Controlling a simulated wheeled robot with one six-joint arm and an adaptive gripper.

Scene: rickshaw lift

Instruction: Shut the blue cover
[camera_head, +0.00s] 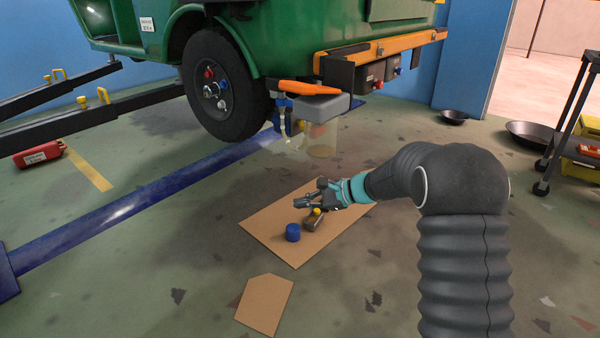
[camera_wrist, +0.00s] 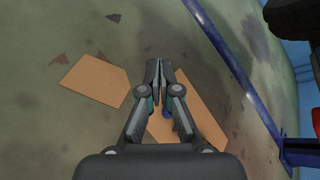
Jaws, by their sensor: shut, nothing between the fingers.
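No open blue cover can be clearly made out. A short blue cylinder (camera_head: 292,233) stands on a cardboard sheet (camera_head: 272,238) on the floor. In the wrist view a bit of blue (camera_wrist: 168,122) shows behind my fingers, mostly hidden. Small red and blue parts (camera_head: 397,70) show on dark boxes (camera_head: 371,76) under the green vehicle's orange beam; they are too small to tell more. My gripper (camera_head: 298,202) is shut and empty above the cardboard, just beyond the blue cylinder in the picture. Its fingertips (camera_wrist: 155,66) meet in the wrist view.
A small brown bottle with a yellow cap (camera_head: 314,221) is beside the blue cylinder. The green vehicle (camera_head: 300,35) is raised on lift arms; its wheel (camera_head: 222,85) hangs at left. A blue floor beam (camera_head: 130,212) crosses the left. A cart (camera_head: 575,120) stands at right.

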